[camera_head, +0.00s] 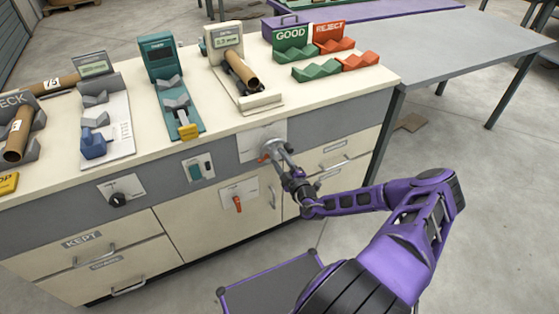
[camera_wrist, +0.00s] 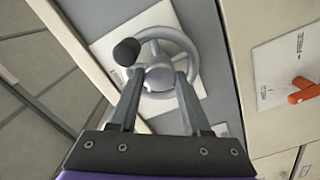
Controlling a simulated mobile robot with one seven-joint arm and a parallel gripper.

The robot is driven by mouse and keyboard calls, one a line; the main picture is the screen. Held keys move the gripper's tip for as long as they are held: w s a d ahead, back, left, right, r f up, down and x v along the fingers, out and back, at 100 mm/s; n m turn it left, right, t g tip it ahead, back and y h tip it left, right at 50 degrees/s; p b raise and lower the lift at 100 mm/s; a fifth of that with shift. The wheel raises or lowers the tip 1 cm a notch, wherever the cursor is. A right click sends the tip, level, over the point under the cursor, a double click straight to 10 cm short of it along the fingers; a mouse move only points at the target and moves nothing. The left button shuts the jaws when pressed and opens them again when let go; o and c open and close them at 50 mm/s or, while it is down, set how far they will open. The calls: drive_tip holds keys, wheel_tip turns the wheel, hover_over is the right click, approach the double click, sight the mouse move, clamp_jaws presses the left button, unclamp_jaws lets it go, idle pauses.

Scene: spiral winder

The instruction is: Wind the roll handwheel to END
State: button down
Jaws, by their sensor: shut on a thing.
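The grey roll handwheel (camera_head: 277,146) is mounted on a pale plate on the cabinet's front, below the worktop. In the wrist view the handwheel (camera_wrist: 186,48) shows its round rim, spokes, hub and a black knob (camera_wrist: 126,52) at the upper left. My gripper (camera_wrist: 158,76) reaches the wheel, with one finger on each side of the hub, shut on it. The exact contact is hard to see. In the head view my gripper (camera_head: 288,160) covers part of the wheel. The plate's lettering is mostly hidden, and I cannot read an END mark.
An orange lever (camera_head: 238,204) is on a plate below and left of the wheel; it also shows in the wrist view (camera_wrist: 305,91). A black dial (camera_head: 118,199) and a rocker switch (camera_head: 201,168) are further left. A cardboard tube (camera_head: 241,70) lies in a stand on the worktop.

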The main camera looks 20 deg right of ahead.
drive_tip(key=shift+m, duration=1.9)
drive_tip(key=shift+c, duration=1.8)
unclamp_jaws()
drive_tip(key=s, duration=1.7)
drive_tip(key=shift+s+d, duration=0.25)
drive_tip(key=shift+d, duration=0.05)
